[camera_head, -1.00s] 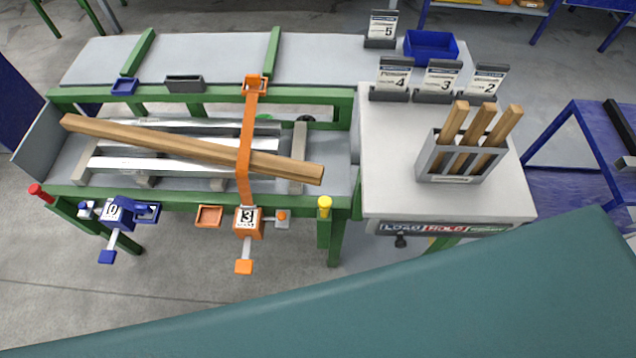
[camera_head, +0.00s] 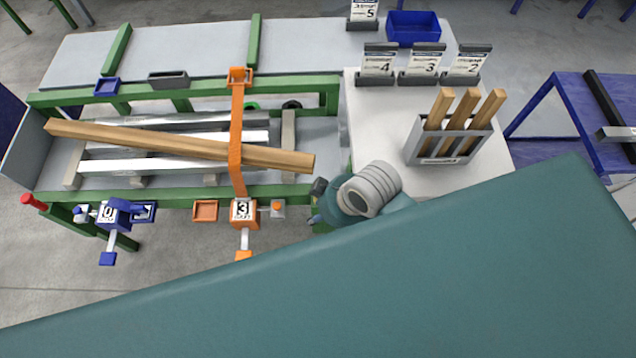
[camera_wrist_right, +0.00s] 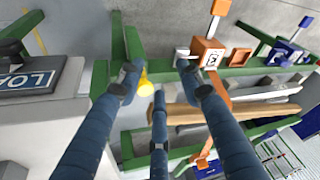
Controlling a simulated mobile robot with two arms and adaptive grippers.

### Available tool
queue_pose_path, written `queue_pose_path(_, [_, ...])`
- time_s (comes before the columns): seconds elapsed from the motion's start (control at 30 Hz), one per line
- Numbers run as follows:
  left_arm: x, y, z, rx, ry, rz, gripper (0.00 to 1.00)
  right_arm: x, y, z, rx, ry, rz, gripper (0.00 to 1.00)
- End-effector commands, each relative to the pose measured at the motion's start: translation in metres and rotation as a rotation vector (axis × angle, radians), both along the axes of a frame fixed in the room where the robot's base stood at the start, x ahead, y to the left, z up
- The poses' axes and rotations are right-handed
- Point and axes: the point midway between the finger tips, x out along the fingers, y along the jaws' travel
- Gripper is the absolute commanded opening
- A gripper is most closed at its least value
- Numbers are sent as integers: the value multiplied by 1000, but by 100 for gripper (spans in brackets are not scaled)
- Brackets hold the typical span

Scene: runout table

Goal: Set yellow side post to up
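The yellow side post (camera_wrist_right: 146,86) shows in the right wrist view as a yellow knob by the green frame, between the spread fingers of my right gripper (camera_wrist_right: 156,82). Whether a finger touches it, and whether the post is up or down, I cannot tell. In the head view my right gripper (camera_head: 319,201) is at the right front corner of the runout table (camera_head: 170,198) and hides the post. Its three blue fingers are apart, with nothing held. My left gripper is not in view.
An orange clamp (camera_head: 243,212) marked 3, with its strap over a wooden beam (camera_head: 180,145), stands close left of my right gripper. A red post (camera_head: 33,202) and blue clamp (camera_head: 112,213) are farther left. A white side table (camera_head: 375,125) is at right.

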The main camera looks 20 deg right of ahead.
Motion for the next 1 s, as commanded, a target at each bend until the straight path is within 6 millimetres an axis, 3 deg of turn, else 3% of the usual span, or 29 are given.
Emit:
queue_pose_path(0.03, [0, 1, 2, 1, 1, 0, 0, 8, 11, 11, 9, -4, 38, 36])
queue_pose_path(0.2, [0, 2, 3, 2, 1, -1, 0, 25, 44, 28, 23, 27, 157, 36])
queue_pose_path(0.33, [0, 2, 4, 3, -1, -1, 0, 40, 53, 29, -11, 77, 234, 36])
queue_pose_path(0.47, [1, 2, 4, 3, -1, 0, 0, 62, 38, 25, -92, 145, 264, 36])
queue_pose_path(0.7, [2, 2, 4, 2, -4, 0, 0, 98, -11, 25, -219, 240, 207, 36])
queue_pose_path(0.87, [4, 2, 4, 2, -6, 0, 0, 105, -24, 25, -244, 262, 183, 36])
queue_pose_path(1.0, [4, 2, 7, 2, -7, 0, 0, 105, -24, 12, -244, 265, 181, 36])
